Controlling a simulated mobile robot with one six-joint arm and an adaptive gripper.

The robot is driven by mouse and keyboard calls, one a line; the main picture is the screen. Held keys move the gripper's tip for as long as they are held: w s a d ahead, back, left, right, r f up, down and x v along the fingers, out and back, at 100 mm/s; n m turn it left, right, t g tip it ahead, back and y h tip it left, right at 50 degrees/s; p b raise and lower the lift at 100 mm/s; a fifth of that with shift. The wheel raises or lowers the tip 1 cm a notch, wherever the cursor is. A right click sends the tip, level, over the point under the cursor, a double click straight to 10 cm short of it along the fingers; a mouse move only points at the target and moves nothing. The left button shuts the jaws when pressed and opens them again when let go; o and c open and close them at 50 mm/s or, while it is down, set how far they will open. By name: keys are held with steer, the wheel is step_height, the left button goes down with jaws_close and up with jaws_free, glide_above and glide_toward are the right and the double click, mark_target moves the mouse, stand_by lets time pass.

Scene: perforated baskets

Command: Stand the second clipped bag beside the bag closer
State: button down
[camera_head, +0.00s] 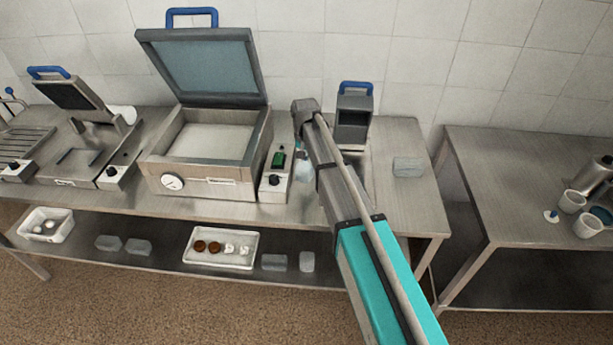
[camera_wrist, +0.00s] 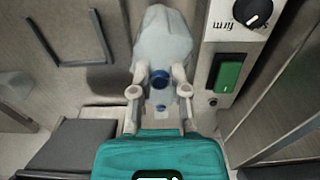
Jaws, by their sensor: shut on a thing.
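My gripper (camera_wrist: 158,92) is shut on a pale, translucent clipped bag (camera_wrist: 162,38), with a dark blue clip (camera_wrist: 160,79) between the fingers. In the head view the bag (camera_head: 303,166) shows as a pale patch near the arm's end, just right of a control box with a green switch. My arm hides much of this spot. I cannot tell whether the bag touches the table. A grey device with a blue handle (camera_head: 352,118), probably the bag closer, stands behind and right of my arm. I cannot make out another clipped bag for certain.
The control box (camera_head: 276,172) also shows close right of the bag in the wrist view (camera_wrist: 228,72). A large open-lidded machine (camera_head: 205,178) stands left of it. A clear block (camera_head: 408,167) lies on the table's right part, with bare steel around it.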

mark_target(306, 163)
steer(key=s+a+r+n+p, duration=0.4)
steer(key=s+a+r+p, duration=0.2)
steer(key=s, duration=0.5)
steer(key=shift+s+a+r+p, duration=0.25)
steer(key=shift+a+r+p, duration=0.2)
steer(key=shift+a, duration=0.2)
steer(key=w+d+f+b, duration=0.2)
steer(key=w+f+b, duration=0.1)
steer(key=w+d+f+b, duration=0.2)
steer(key=w+f+b, duration=0.1)
steer(key=w, duration=0.1)
steer(key=w+d+f+b, duration=0.3)
steer(key=w, duration=0.1)
steer(key=shift+d, duration=0.1)
steer(key=shift+w, duration=0.1)
steer(key=shift+w+d+f+b, duration=0.25)
steer(key=shift+f+b, duration=0.3)
steer(key=shift+b, duration=0.15)
steer(key=shift+f+b, duration=1.4)
steer(key=shift+f, duration=0.05)
